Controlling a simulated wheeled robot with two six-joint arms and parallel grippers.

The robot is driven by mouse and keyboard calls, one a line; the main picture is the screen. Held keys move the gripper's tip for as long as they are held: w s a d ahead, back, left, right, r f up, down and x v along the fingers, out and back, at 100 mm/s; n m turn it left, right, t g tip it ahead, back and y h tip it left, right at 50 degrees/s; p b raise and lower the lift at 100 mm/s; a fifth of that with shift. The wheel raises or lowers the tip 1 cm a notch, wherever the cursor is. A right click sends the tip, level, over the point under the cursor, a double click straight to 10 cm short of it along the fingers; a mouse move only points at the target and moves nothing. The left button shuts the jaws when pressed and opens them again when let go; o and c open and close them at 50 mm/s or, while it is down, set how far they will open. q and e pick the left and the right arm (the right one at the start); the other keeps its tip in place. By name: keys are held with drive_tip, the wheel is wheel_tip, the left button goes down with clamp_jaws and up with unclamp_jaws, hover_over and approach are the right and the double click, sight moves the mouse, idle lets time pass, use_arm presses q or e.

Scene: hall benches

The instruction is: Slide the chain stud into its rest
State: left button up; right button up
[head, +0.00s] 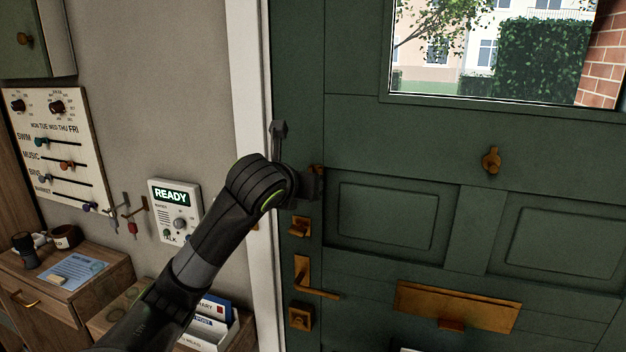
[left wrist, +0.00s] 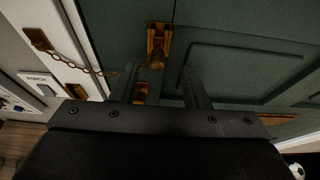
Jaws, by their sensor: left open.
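In the left wrist view, a brass chain (left wrist: 84,62) runs from a brass bracket (left wrist: 38,40) on the white door frame to a brass stud (left wrist: 157,62). The stud sits at the lower end of the brass rest (left wrist: 160,36) on the green door; I cannot tell whether it is in the slot. My left gripper (left wrist: 159,72) is open, its fingers either side of the stud, with no visible contact. In the head view, my left gripper (head: 312,184) is at the door's left edge and mostly hides the rest (head: 318,169). My right gripper is not in view.
Below the gripper on the door are a brass lock (head: 300,226), a lever handle (head: 318,293) and a letter slot (head: 456,307). A wall intercom (head: 175,211) reads READY. A slider board (head: 58,148) and wooden cabinet (head: 70,285) stand left.

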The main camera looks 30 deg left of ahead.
use_arm(q)
drive_tip(key=p+x, duration=0.2)
drive_tip(key=x, duration=0.2)
drive_tip(key=shift+w+a+f+p, duration=0.15)
drive_tip(key=shift+w+a+p, duration=0.05)
drive_tip(key=shift+w+p, duration=0.1)
clamp_jaws()
